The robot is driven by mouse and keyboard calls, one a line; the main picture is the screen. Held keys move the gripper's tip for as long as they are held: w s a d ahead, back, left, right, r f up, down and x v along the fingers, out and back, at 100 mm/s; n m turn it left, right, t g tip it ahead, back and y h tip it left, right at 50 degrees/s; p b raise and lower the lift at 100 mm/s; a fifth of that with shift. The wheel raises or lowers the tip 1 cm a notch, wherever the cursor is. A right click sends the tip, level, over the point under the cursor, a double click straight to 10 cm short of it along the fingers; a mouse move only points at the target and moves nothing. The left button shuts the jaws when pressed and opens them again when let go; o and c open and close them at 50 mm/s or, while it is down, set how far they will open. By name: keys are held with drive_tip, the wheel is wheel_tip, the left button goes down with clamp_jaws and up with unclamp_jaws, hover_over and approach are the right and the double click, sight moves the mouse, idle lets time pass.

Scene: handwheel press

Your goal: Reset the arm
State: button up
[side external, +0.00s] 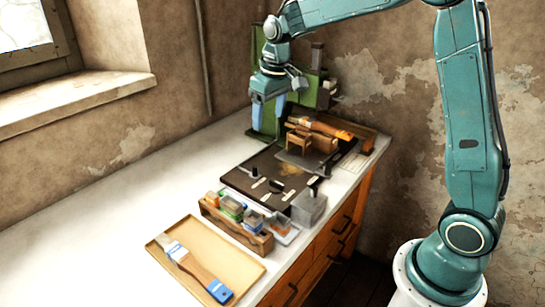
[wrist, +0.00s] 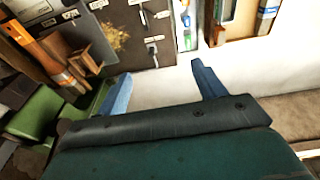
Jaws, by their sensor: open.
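My gripper (side external: 268,104) is in the air beside the green press (side external: 328,92) at the far end of the bench, with its blue fingers pointing down. In the wrist view my gripper (wrist: 160,88) is open, with nothing between its fingers and pale bench top below. The green press shows at the lower left of the wrist view (wrist: 35,115). My gripper partly hides the press in the side view.
A dark board (side external: 238,182) with small tools lies mid-bench. An orange-handled brush (side external: 325,127) lies over wooden blocks near the press. A wooden box (side external: 236,230) holds several small containers. A tray (side external: 160,250) holds a blue-tipped brush (side external: 195,268). The bench's left side (side external: 120,215) is clear.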

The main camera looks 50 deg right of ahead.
drive_tip(key=s+a+r+t, duration=0.15)
drive_tip(key=s+r, duration=0.25)
drive_tip(key=s, duration=0.4)
drive_tip(key=s+a+r+t, duration=0.15)
drive_tip(key=s+r, duration=0.25)
drive_tip(key=s, duration=0.4)
drive_tip(key=s+a+f, duration=0.1)
drive_tip(key=s, duration=0.5)
drive_tip(key=s+a+f, duration=0.1)
drive_tip(key=s+f, duration=0.1)
drive_tip(key=s, duration=0.5)
drive_tip(key=shift+a+t, duration=0.25)
drive_tip(key=shift+t, duration=0.15)
drive_tip(key=shift+w, duration=0.15)
drive_tip(key=shift+c, duration=0.4)
